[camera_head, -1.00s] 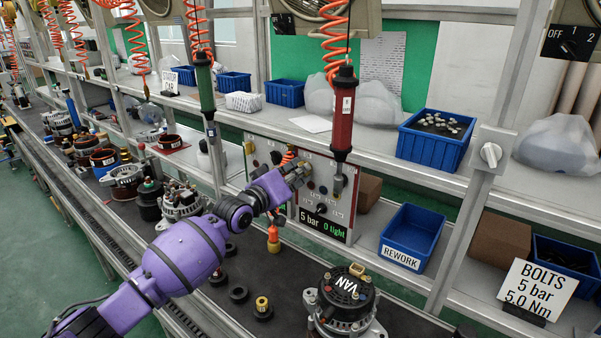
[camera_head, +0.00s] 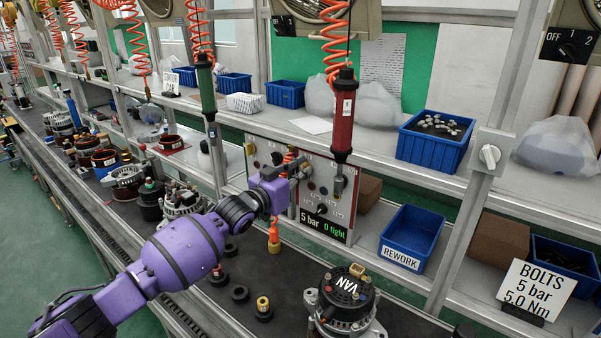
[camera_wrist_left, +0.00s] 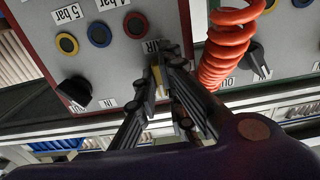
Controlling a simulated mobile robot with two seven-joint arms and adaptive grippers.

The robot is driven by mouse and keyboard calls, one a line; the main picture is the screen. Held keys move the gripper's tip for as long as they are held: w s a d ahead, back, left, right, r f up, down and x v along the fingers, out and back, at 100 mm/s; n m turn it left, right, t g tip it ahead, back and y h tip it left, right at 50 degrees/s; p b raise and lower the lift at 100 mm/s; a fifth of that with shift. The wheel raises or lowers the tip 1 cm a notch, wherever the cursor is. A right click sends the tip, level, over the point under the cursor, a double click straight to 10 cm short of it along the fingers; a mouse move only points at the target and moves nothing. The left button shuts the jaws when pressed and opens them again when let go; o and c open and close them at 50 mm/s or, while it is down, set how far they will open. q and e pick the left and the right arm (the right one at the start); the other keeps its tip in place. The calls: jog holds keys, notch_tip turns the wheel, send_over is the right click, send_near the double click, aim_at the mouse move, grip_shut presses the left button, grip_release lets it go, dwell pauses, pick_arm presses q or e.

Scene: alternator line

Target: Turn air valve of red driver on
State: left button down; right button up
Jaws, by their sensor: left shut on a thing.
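The red driver (camera_head: 342,122) hangs upright from an orange coiled hose in the head view. Behind and below it stands a grey control panel (camera_head: 346,213), whose display reads 5 bar and 0 tight. My left gripper (camera_head: 301,171) is at the panel's upper left part. In the left wrist view the gripper (camera_wrist_left: 160,65) is shut on a small brass-coloured air valve handle (camera_wrist_left: 157,82), just below the AIR label. The fingers hide much of the handle, so its exact angle is hard to tell. My right gripper is not in view.
In the left wrist view an orange coiled hose (camera_wrist_left: 228,45) runs close to the right of the fingers, and a black knob (camera_wrist_left: 75,92) is to the left. A green driver (camera_head: 205,90) hangs left of the panel. An alternator (camera_head: 345,300) stands on the bench in front.

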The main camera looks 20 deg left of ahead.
pick_arm(q)
jog(key=shift+r, duration=0.1)
dwell(0.4)
jog(key=c, duration=1.9)
grip_release()
jog(key=shift+o, duration=0.2)
jog(key=v, duration=1.2)
